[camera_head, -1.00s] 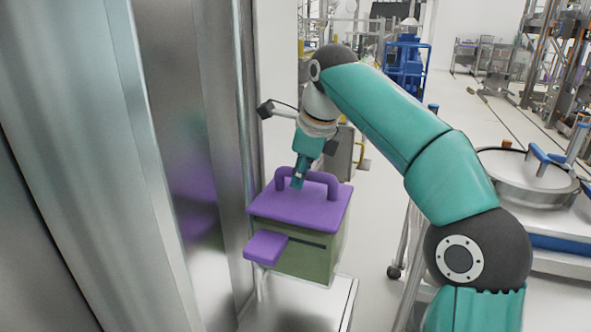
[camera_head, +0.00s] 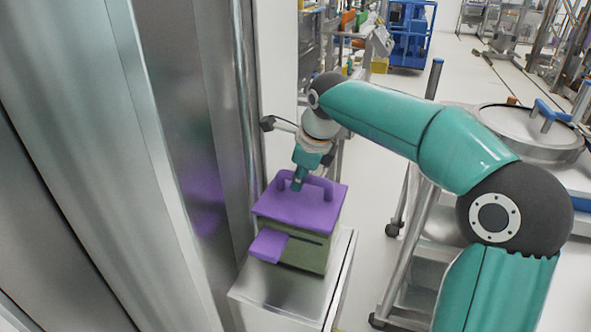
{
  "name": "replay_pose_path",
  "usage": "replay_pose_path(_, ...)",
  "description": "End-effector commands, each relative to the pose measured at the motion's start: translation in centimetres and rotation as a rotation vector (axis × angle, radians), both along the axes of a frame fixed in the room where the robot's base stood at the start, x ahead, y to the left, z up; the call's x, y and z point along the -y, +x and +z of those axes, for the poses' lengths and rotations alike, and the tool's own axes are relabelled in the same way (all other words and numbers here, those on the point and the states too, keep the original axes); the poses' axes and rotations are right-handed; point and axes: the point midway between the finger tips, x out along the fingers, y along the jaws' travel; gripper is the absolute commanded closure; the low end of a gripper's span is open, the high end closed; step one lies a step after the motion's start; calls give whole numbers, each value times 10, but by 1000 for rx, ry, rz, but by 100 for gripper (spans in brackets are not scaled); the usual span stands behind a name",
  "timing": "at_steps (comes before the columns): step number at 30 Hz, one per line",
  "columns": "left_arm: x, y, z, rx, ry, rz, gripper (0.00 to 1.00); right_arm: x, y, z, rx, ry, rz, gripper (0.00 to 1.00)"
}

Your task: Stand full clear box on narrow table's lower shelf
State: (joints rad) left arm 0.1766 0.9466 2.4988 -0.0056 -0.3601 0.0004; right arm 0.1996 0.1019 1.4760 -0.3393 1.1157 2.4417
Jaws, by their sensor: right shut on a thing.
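A box with olive-green sides (camera_head: 312,254) and a purple lid (camera_head: 312,210) is in the middle of the head view. A purple handle arches over the lid, and a purple tab juts from the front. Whether the sides are clear and what is inside cannot be told. My right gripper (camera_head: 298,183) is shut on the handle from above, and the box looks upright. The box shows over a pale stand with a metal top (camera_head: 275,289); whether they touch is unclear. No lower shelf is clearly visible there. My left gripper is out of view.
A tall steel wall or cabinet (camera_head: 190,150) fills the left, close beside the box. A wheeled metal trolley (camera_head: 412,278) stands at right, partly behind my right arm, near a round lidded vessel (camera_head: 530,130). A blue cart (camera_head: 409,35) stands farther back. Floor between stand and trolley is open.

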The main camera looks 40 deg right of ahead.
Motion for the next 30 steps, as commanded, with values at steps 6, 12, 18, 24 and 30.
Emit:
replay_pose_path(6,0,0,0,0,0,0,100,0,1,-2,10,-1,-1,100)
replay_pose_path(12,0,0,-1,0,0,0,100,0,0,-6,1,0,0,76)
replay_pose_path(18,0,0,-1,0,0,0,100,-1,0,-6,1,0,1,54)
replay_pose_path(24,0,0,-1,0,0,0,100,-1,0,-5,1,0,1,54)
replay_pose_path(30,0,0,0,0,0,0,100,-1,-2,5,4,-1,1,54)
